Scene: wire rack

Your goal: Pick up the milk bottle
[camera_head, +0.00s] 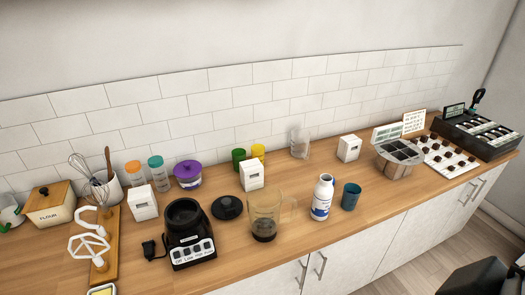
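The milk bottle (322,197) is white with a blue label and a white cap. It stands upright near the front edge of the wooden counter, right of the middle of the head view. A teal cup (350,196) stands close to its right. Nothing hides the bottle. Neither of my grippers can be made out in the head view.
The counter (400,201) is bare right of the cup. A black blender base (187,236), a black lid (227,207) and a white box (252,175) stand left of the bottle. A tiled wall (240,95) closes the back.

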